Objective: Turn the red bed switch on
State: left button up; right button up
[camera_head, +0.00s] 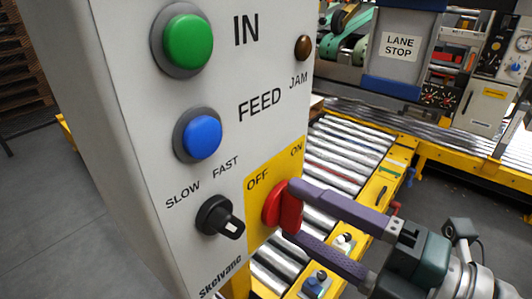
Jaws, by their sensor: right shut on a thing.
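The red bed switch (271,206) sits on a yellow plate (257,233) at the lower right of the grey control panel. The words OFF and ON are printed above it, OFF on the left and ON on the right. My right gripper (291,213) comes in from the right, and its two purple fingers are shut on the red switch, one above and one below. The fingers partly cover the switch, and I cannot tell for sure which word it points to. My left gripper is not in view.
The panel (130,120) also carries a green button (188,41), a blue button (202,137), a black SLOW/FAST knob (214,216) and a brown JAM lamp (303,47). A roller conveyor (340,150) with a yellow frame runs behind my right gripper. Grey floor is clear at left.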

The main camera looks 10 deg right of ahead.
jog(key=m+p, duration=0.1)
jog(key=m, duration=0.3)
jog(key=shift+r+m, duration=0.1)
jog(key=shift+m, duration=0.2)
jog(key=shift+m+p, duration=0.7)
jog(key=shift+m, duration=1)
jog(key=o, duration=1.4)
jog(key=shift+s+d, duration=0.1)
jog(key=v, duration=0.9)
jog(key=shift+s+d, duration=0.25)
jog(key=shift+s, duration=0.05)
